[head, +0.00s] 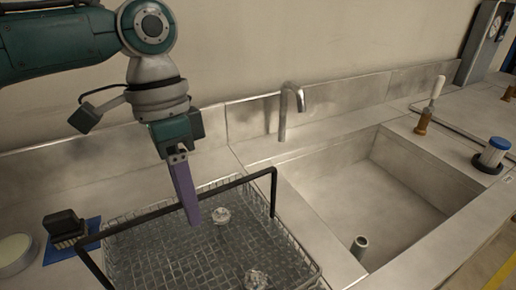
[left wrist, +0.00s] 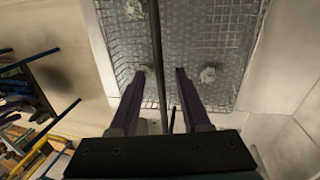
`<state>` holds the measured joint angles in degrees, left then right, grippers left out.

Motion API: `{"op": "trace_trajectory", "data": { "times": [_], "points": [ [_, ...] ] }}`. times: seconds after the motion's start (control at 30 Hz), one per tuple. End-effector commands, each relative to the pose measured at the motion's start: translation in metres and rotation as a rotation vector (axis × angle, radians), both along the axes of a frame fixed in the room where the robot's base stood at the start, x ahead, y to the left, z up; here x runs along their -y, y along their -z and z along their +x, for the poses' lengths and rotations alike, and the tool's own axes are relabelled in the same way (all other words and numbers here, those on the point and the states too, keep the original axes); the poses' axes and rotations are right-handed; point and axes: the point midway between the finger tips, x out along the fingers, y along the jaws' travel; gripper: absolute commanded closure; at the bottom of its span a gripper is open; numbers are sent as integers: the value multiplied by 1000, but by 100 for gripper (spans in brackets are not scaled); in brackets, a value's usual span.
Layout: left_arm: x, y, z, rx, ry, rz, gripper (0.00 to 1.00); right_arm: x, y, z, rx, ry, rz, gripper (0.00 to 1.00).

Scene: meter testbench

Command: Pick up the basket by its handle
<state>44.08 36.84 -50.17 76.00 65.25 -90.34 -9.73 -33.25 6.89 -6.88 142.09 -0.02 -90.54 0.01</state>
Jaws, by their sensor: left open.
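The wire mesh basket (head: 282,250) stands on the steel counter left of the sink, with a few small shiny metal parts (head: 221,215) inside. Its black bar handle (head: 238,181) is raised above it and runs across it. My left gripper (head: 192,221) points down over the basket at the handle. In the left wrist view its two purple fingers (left wrist: 160,74) are open, and the handle bar (left wrist: 157,42) passes through the gap between them, with space on both sides. The basket mesh (left wrist: 232,45) lies below. My right gripper is not in view.
The sink basin (head: 375,190) with a tap (head: 287,108) lies right of the basket. A black item (head: 64,224) on a blue mat and a round pale dish (head: 14,255) are at left. A brush (head: 428,108) and a blue-capped jar (head: 493,153) stand beyond the sink.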

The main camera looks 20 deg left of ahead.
Motion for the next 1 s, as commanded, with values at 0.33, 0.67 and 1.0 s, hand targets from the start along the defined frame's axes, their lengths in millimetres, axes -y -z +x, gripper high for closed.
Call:
{"op": "trace_trajectory", "data": {
  "times": [0.33, 0.67, 1.0],
  "points": [
    [1, 10, -1, 1, 0, 1, 54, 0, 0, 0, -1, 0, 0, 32],
    [1, 10, -1, 1, 0, 0, 91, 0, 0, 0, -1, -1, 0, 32],
    [1, 10, -1, 1, 0, 0, 100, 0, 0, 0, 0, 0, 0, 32]
  ]
}}
